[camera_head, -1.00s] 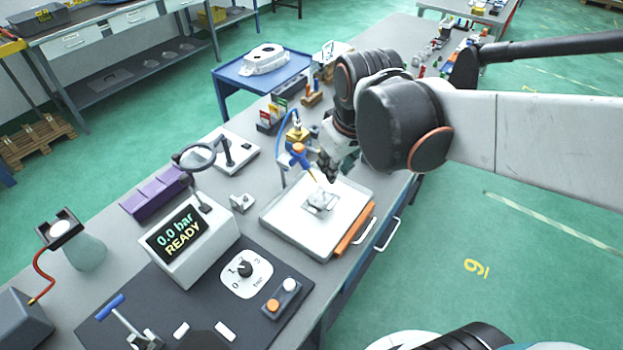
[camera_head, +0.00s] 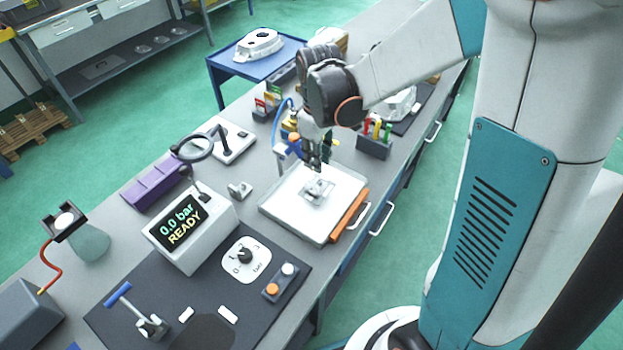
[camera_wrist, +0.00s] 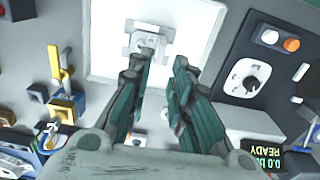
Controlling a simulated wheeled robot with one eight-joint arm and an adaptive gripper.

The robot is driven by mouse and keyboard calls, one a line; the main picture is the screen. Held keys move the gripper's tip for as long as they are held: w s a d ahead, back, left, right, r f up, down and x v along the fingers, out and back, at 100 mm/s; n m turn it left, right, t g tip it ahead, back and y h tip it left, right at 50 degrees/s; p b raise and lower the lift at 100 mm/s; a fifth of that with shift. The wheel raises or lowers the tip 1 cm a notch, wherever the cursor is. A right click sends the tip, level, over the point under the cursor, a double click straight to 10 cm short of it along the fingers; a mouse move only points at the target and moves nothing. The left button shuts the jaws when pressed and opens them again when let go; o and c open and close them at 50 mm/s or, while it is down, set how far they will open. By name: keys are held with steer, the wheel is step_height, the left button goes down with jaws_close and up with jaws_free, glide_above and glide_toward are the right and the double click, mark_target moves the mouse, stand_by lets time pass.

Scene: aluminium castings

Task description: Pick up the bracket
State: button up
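The bracket (camera_head: 318,190), a small pale grey metal casting, lies on a white tray (camera_head: 287,212) near the bench's front edge. In the wrist view the bracket (camera_wrist: 147,40) lies beyond the fingertips, near the top of the picture, on the white tray (camera_wrist: 203,25). My gripper (camera_head: 314,166) points down just above and behind the bracket. In the wrist view my gripper (camera_wrist: 157,65) is open, its two fingers apart with nothing between the tips. The left finger's tip covers a little of the bracket's near edge. I cannot tell the exact height gap.
An orange strip (camera_head: 349,217) borders the tray's right side. A blue-hosed stand (camera_head: 283,150) is close behind the tray. A small metal part (camera_head: 240,190) and the display box (camera_head: 188,232) stand left. A holder with coloured items (camera_head: 374,145) stands behind right.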

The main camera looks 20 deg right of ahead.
mark_target(313, 184)
step_height(313, 184, down, 7)
steer(key=shift+r+b, duration=0.2)
steer(key=shift+b, duration=0.55)
steer(key=shift+w+a+f+b, duration=0.15)
steer(key=shift+f+b, duration=0.15)
steer(key=shift+f, duration=0.6)
steer(key=shift+a+f+b, duration=0.1)
steer(key=shift+f+b, duration=0.2)
steer(key=shift+f, duration=0.6)
steer(key=shift+w+a+f+b, duration=0.15)
steer(key=shift+f+b, duration=0.15)
steer(key=shift+f, duration=0.6)
jaws_close()
